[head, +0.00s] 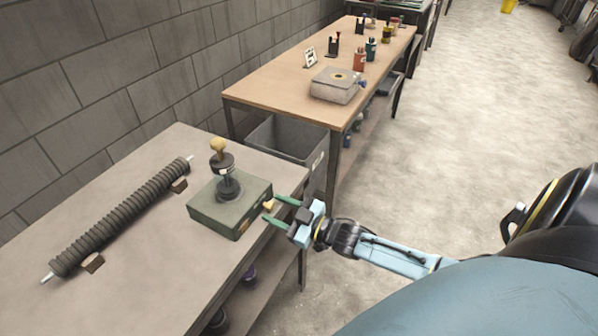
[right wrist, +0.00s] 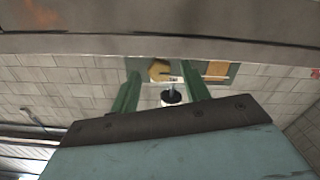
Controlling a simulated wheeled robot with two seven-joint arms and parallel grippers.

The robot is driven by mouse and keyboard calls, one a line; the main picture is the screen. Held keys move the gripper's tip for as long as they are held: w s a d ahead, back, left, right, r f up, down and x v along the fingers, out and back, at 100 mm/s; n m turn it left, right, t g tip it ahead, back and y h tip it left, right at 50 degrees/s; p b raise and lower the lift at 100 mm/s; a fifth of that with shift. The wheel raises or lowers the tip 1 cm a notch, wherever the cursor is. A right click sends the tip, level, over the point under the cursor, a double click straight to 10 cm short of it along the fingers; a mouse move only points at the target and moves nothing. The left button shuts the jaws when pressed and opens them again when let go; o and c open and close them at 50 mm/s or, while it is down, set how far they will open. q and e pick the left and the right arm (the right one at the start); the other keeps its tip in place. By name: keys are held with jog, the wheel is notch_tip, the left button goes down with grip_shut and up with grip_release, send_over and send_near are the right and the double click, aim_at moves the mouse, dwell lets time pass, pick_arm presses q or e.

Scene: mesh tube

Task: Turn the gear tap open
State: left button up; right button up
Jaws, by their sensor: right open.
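A green box (head: 225,215) sits near the right edge of the near table. My left gripper is not in view.
A dark ribbed tube (head: 125,215) on a rod lies to the left on the near table (head: 165,285). A grey bin (head: 285,138) stands behind the box. The wooden table (head: 280,80) beyond carries a grey box and several bottles. Open floor (head: 470,120) lies to the right.

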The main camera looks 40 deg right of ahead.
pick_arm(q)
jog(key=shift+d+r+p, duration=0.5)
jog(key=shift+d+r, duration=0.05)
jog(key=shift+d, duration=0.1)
pick_arm(e)
jog(key=v, duration=1.2)
jog(key=shift+s, duration=0.2)
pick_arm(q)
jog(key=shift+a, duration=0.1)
pick_arm(e)
jog(key=shift+d, duration=0.1)
jog(key=s+f+m+g+h, duration=0.2)
jog(key=s+f+g+h, duration=0.3)
jog(key=f, duration=0.7)
jog(key=s+f+m+g+h, duration=0.15)
jog(key=s+f, duration=0.45)
jog(key=f, duration=0.7)
jog(key=s+a+f+g, duration=0.3)
jog(key=s+f, duration=0.1)
jog(key=s, duration=0.3)
jog(key=s+a+f+m+g, duration=0.1)
jog(key=s+a+f+g, duration=0.2)
jog(key=s, duration=0.4)
jog(key=s+a+f+g, duration=0.3)
jog(key=s+f, duration=0.2)
jog(key=s, duration=0.2)
jog(key=shift+a+m, duration=0.2)
jog(key=shift+m, duration=0.15)
